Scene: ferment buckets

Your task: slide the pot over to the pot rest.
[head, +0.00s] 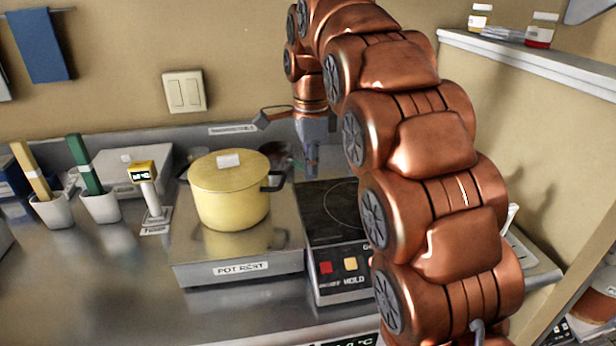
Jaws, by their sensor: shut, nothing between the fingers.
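The yellow lidded pot (229,198) stands upright on the pot rest (240,268), a low steel platform with a "POT REST" label on its front. The pot has a dark handle on each side and a pale knob on the lid. My gripper (312,172) points down just right of the pot's right handle, above the back of the hob (338,207). It is shut and holds nothing. A small gap seems to show between its tips and the handle. The hob's right part is hidden behind my arm.
Left of the pot rest stand a yellow-topped thermometer (146,180) on a stand and two white cups holding a green-handled (101,207) and a tan-handled tool (52,209). A shelf (540,62) with jars is at upper right. The counter in front of the pot rest is clear.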

